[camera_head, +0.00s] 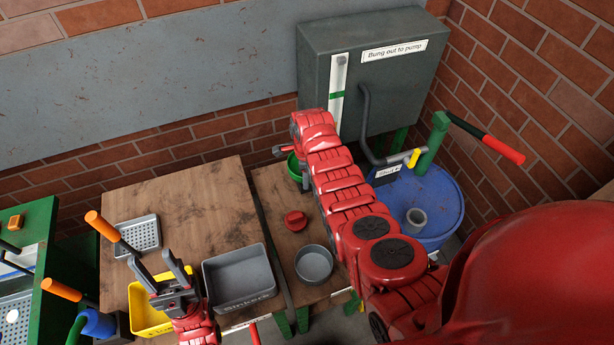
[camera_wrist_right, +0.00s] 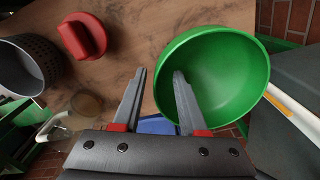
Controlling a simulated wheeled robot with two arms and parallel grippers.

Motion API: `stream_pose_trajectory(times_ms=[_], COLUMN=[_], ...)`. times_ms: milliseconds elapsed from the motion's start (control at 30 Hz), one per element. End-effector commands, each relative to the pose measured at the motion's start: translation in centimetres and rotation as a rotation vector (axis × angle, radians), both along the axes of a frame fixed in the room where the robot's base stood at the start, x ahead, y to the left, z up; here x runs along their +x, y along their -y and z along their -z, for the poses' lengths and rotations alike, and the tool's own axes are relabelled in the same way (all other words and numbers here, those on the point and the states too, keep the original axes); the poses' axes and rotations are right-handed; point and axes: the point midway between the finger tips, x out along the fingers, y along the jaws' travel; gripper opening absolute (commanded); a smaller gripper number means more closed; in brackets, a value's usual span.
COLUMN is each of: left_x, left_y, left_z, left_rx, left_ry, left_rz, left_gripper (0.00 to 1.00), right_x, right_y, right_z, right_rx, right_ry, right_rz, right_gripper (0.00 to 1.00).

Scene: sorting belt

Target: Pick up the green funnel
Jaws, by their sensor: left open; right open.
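The green funnel (camera_head: 293,168) is at the back of the wooden bench, partly hidden by my right arm in the head view. In the right wrist view the funnel (camera_wrist_right: 228,70) shows as a wide green bowl with its open mouth towards the camera. My right gripper (camera_wrist_right: 159,72) is open. One finger overlaps the inside of the bowl and the other is outside its rim, over the wood; I cannot tell whether either touches. My left gripper (camera_head: 151,256) is open and empty, above the yellow bin (camera_head: 147,314).
A red cap-like part (camera_head: 296,221) and a round grey pot (camera_head: 314,264) stand in front of the funnel. A grey "Sinkers" bin (camera_head: 238,275) and a perforated tray (camera_head: 138,234) lie to the left. A blue barrel (camera_head: 440,205) stands right, a grey tank (camera_head: 400,85) behind.

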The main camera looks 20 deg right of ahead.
Motion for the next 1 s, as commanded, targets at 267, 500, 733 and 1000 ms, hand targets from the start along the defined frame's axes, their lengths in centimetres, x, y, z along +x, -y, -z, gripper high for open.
stream_pose_trajectory(times_ms=[267,500,733,1000], left_x=[0.0,0.0,0.0,0.0], left_y=[0.0,0.0,0.0,0.0], left_z=[0.02,0.02,0.03,0.03], left_rx=[0.0,0.0,0.0,0.0], left_ry=[0.0,0.0,0.0,0.0], left_rz=[0.0,0.0,0.0,0.0], left_gripper=[0.5,0.5,0.5,0.5], right_x=[0.0,0.0,-0.04,-0.05], right_y=[0.02,0.02,0.01,0.0], right_z=[-0.02,-0.03,0.0,0.02], right_rx=[0.0,0.0,0.0,0.0], right_ry=[0.0,0.0,-0.001,-0.002], right_rz=[0.0,0.0,0.0,0.0], right_gripper=[0.13,0.0,0.0,0.0])
